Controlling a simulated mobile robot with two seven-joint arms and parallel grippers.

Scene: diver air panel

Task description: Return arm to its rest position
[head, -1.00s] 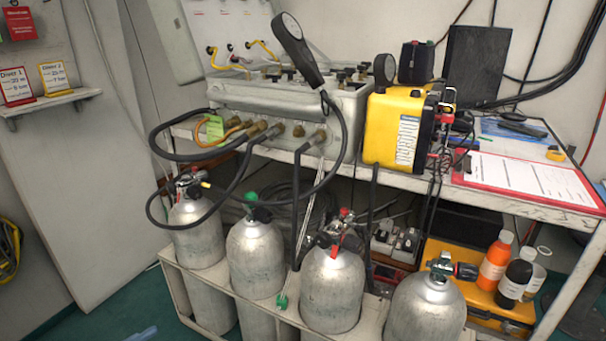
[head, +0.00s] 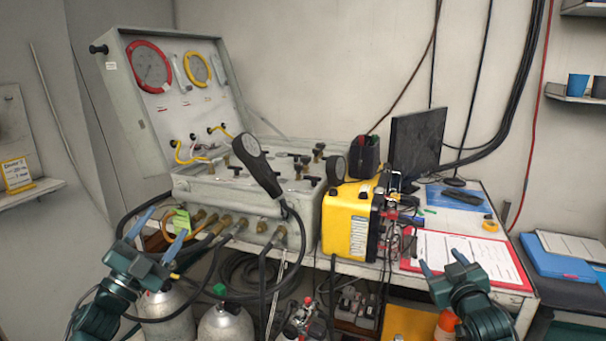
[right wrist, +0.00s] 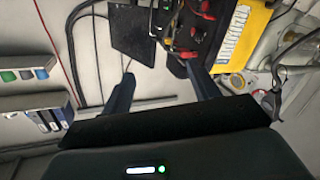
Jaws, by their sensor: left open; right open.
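My left gripper (head: 160,232) is raised at the lower left of the head view, its blue fingers apart and nothing between them. It shows in front of the hoses and the silver cylinders (head: 168,318). My right gripper (head: 443,262) is at the lower right of the head view, in front of the red-edged clipboard (head: 490,262). Its fingers are spread and empty. In the right wrist view the two dark blue fingers (right wrist: 160,90) are wide apart, with the yellow unit (right wrist: 232,38) beyond the right one.
The grey air panel (head: 255,195) stands open on the bench with hoses at its front. The yellow unit (head: 348,225) and a dark screen (head: 416,142) stand right of it. A blue folder (head: 555,258) lies at the far right. Cups (head: 578,84) stand on a wall shelf.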

